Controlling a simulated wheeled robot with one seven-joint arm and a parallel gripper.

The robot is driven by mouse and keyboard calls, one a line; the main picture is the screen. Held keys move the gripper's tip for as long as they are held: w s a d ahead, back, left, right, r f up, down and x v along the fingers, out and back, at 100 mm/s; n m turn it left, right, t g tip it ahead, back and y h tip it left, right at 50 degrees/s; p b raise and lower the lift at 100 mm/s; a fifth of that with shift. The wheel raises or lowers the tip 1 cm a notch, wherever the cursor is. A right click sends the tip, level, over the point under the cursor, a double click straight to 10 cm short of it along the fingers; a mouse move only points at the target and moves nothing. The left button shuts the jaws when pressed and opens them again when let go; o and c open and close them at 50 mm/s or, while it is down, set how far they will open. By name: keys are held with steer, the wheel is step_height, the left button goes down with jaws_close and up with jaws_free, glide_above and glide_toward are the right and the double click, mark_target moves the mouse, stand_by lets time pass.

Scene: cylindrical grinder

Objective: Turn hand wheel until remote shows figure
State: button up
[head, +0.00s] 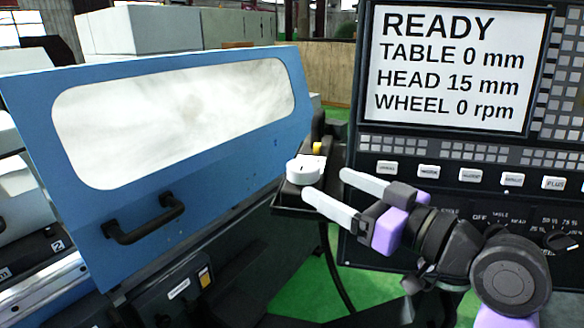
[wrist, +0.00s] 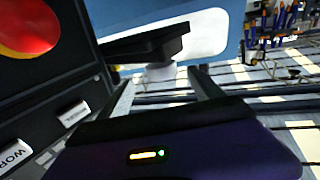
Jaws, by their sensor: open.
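The screen (head: 450,68) reads READY, TABLE 0 mm, HEAD 15 mm, WHEEL 0 rpm.
The blue door (head: 215,195) with a black handle (head: 144,220) is at left. The control panel (head: 372,170) stands close at right, with white labelled buttons. A red and yellow button (wrist: 28,26) shows in the wrist view. Green floor (head: 310,285) lies below.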

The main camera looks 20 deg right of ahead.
mark_target(315, 177)
steer(key=p+x, duration=0.1)
steer(key=x, duration=0.5)
steer(key=shift+w+a+r+p, duration=0.15)
steer(key=shift+w+p, duration=0.1)
steer(key=shift+p, duration=0.1)
steer(key=shift+w+a, duration=0.2)
steer(key=shift+w, duration=0.45)
steer(key=c, duration=1.4)
steer(key=shift+o, duration=0.2)
steer(key=shift+a+m+h+p, duration=0.1)
steer(key=shift+m+h+p, duration=0.2)
steer(key=shift+h+p, duration=0.3)
